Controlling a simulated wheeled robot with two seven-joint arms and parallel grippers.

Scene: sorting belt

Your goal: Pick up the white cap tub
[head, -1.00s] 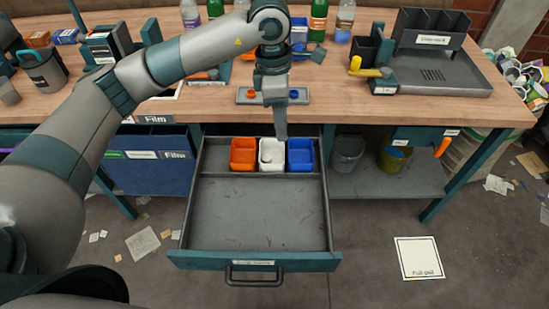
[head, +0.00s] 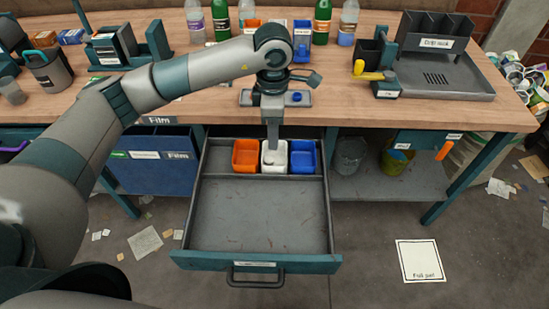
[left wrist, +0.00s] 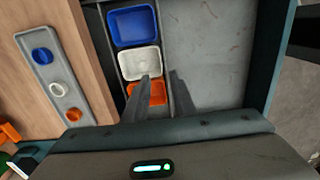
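The white cap tub (head: 275,167) sits in the rear compartment of the open drawer, between the orange tub (head: 246,156) and the blue tub (head: 302,157). It also shows in the left wrist view (left wrist: 138,63). My left gripper (head: 272,148) points down over the white tub, its fingertips overlapping the tub's back part in the head view. In the left wrist view its two fingers (left wrist: 161,76) are apart with nothing visibly between them, close to the tub's edge near the divider. Whether they touch the tub I cannot tell. My right gripper is not in view.
The drawer's large front compartment (head: 258,215) is empty. The workbench edge is just behind the tubs, and a small panel with coloured caps (left wrist: 58,88) lies on the bench beneath my arm. Bottles stand farther back. Buckets (head: 349,155) stand on the shelf at right.

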